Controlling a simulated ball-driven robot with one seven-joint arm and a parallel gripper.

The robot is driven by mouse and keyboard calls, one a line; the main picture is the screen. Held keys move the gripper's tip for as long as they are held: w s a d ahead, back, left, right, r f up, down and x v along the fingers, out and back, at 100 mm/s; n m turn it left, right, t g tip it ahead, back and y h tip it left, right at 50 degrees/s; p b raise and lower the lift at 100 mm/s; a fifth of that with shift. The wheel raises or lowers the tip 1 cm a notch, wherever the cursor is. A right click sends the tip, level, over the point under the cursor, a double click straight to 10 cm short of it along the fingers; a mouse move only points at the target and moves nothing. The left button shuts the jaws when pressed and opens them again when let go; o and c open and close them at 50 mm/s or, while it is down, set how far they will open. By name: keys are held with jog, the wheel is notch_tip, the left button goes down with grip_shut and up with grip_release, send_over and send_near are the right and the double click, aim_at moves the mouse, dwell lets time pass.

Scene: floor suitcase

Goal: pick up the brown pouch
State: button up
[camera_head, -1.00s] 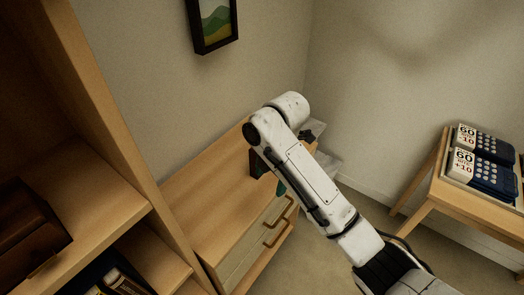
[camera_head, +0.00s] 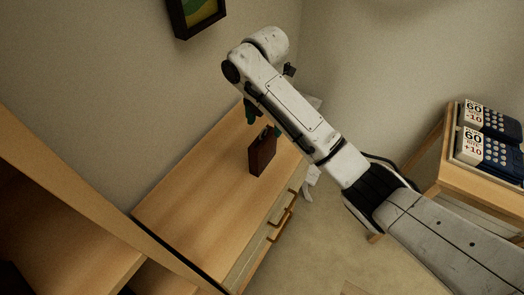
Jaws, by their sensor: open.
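The brown pouch (camera_head: 262,156) stands upright on the top of the light wooden cabinet (camera_head: 190,205). It is a small dark red-brown block shape. My gripper (camera_head: 264,127) hangs from the end of my white arm, just above the pouch, with its dark green fingers apart. One finger shows to the upper left of the pouch and the other at its upper right, partly behind my arm. I cannot tell from this view whether a finger touches the pouch.
A wooden shelf unit (camera_head: 70,200) fills the lower left. A framed picture (camera_head: 198,14) hangs on the wall. At right, a wooden table (camera_head: 453,178) holds blue and white packages (camera_head: 485,148). The cabinet top is otherwise largely clear, and open floor lies in front.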

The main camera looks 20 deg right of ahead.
aim_at(263, 137)
notch_tip(263, 137, down, 3)
jog(key=shift+r+p, duration=0.2)
jog(key=shift+p, duration=0.3)
jog(key=f, duration=0.2)
jog(key=f+p, duration=0.1)
jog(key=f, duration=0.2)
jog(key=shift+w+a+f, duration=0.1)
jog(key=shift+a+f, duration=0.1)
jog(key=shift+f, duration=0.1)
jog(key=shift+r, duration=0.1)
grip_shut()
